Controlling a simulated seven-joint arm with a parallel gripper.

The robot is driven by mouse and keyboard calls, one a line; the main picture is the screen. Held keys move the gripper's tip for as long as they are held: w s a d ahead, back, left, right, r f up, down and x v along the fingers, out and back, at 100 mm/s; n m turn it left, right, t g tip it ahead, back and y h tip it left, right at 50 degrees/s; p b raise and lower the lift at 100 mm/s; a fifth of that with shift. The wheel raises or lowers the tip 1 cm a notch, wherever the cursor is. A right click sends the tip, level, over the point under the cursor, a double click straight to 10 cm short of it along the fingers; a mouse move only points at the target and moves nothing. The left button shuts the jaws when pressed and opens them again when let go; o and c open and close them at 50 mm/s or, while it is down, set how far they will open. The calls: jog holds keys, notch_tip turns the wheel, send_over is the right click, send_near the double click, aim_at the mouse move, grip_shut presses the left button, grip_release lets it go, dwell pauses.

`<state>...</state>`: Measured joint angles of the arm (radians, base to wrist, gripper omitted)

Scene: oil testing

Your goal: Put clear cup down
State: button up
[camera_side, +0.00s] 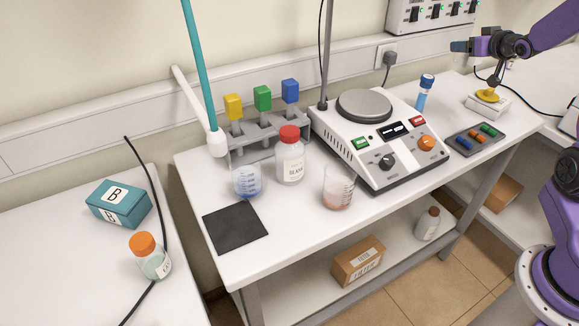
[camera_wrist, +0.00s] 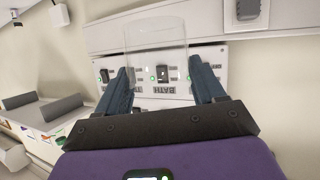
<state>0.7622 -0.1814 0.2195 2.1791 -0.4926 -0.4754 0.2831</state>
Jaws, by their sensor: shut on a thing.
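In the wrist view, a see-through clear cup (camera_wrist: 155,52) is held between the two blue-grey fingers of my gripper (camera_wrist: 164,82). The fingers are spread to the cup's width and shut on it. The cup looks empty, and the wall panel shows through it. In the side view, my gripper (camera_side: 460,47) is high at the upper right, in front of the wall and well above the table. The held cup is hard to make out there. A clear beaker with reddish contents (camera_side: 337,192) and a blue-marked beaker (camera_side: 247,181) stand on the table.
A black mat (camera_side: 235,229) lies at the table's front left. A hotplate device (camera_side: 378,140), red-capped bottle (camera_side: 290,160), grey rack (camera_side: 250,153) and button pad (camera_side: 475,139) take up much of the white table (camera_side: 290,228). The strip right of the mat is clear.

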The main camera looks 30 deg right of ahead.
jog(key=w+a+r+n+y, duration=0.1)
jog(key=w+a+y, duration=0.15)
jog(key=a, duration=0.65)
jog(key=w+a+r+n+y, duration=0.1)
jog(key=w+a+r+n, duration=0.15)
jog(key=a, duration=0.65)
jog(key=s+a+n+y, duration=0.2)
jog(key=s+a+y, duration=0.1)
jog(key=a, duration=1.6)
jog(key=s+a+f+n+y, duration=0.1)
jog(key=s+a+n+y, duration=0.1)
jog(key=s+a, duration=1.1)
jog(key=s+a+f+n+y, duration=0.1)
jog(key=s+a, duration=0.1)
jog(key=s, duration=0.4)
jog(key=s+a+f+n+y, duration=0.1)
jog(key=s+a+f, duration=0.1)
jog(key=s, duration=0.4)
jog(key=shift+m, duration=0.25)
jog(key=w+a+f, duration=0.2)
jog(key=w+f, duration=0.2)
jog(key=f, duration=0.1)
jog(key=w+a+f, duration=0.3)
jog(key=f, duration=0.1)
jog(key=w+a+f, duration=0.3)
jog(key=w+f, duration=0.1)
jog(key=f, duration=0.1)
jog(key=shift+w+f, duration=0.3)
jog(key=shift+a+f, duration=0.15)
jog(key=shift+f, duration=1.5)
